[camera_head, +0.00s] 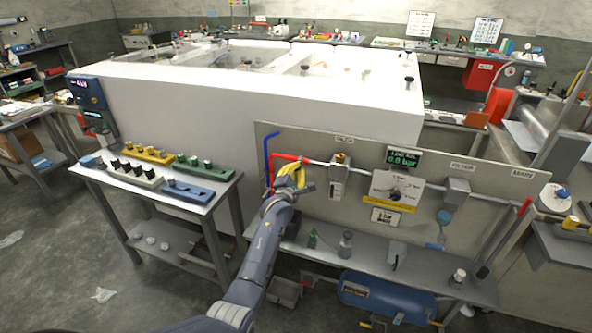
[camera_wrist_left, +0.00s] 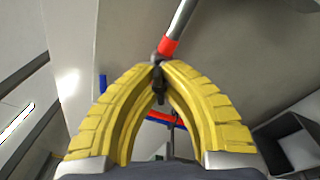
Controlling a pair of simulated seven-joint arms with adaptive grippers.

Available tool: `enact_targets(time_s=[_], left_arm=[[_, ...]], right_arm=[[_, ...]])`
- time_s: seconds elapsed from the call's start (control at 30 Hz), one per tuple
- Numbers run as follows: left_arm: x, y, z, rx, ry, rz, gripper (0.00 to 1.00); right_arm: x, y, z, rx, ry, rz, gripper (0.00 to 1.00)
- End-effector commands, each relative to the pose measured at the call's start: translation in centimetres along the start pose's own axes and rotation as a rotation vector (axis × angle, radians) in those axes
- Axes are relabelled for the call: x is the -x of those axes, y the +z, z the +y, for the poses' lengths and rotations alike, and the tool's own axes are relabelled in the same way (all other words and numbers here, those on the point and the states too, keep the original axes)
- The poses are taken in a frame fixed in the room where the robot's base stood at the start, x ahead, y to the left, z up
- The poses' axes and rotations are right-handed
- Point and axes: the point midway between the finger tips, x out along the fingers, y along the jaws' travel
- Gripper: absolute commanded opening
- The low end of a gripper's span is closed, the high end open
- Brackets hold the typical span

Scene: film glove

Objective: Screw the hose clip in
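The red hose (camera_head: 283,157) meets a metal pipe (camera_head: 318,162) on the grey panel. In the left wrist view a red sleeve (camera_wrist_left: 168,47) sits on the pipe end just beyond my fingertips. A small dark metal piece, which looks like the hose clip (camera_wrist_left: 160,88), is between the fingertips. My left gripper (camera_head: 291,170) is at the hose joint; its yellow fingers (camera_wrist_left: 158,66) curve together and close on that piece. In the head view the fingers hide the clip. My right gripper is in neither view.
A blue hose (camera_head: 267,150) hangs left of the red one. A gauge display (camera_head: 403,157) and a filter (camera_head: 457,193) are on the panel to the right. A side table (camera_head: 150,190) with trays of fittings stands left. A shelf (camera_head: 375,262) runs below the panel.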

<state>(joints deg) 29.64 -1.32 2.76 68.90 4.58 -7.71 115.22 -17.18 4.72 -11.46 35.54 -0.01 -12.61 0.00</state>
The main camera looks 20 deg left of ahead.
Motion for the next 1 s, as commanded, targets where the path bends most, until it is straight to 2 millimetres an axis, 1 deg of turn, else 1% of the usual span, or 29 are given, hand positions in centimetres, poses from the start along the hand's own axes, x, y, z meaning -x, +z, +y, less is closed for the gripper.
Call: enact_targets(time_s=[1.0], left_arm=[[0.00, -0.13, 0.01, -0.966, 0.062, -0.068, 0.00]], right_arm=[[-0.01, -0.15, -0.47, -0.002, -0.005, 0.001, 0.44]])
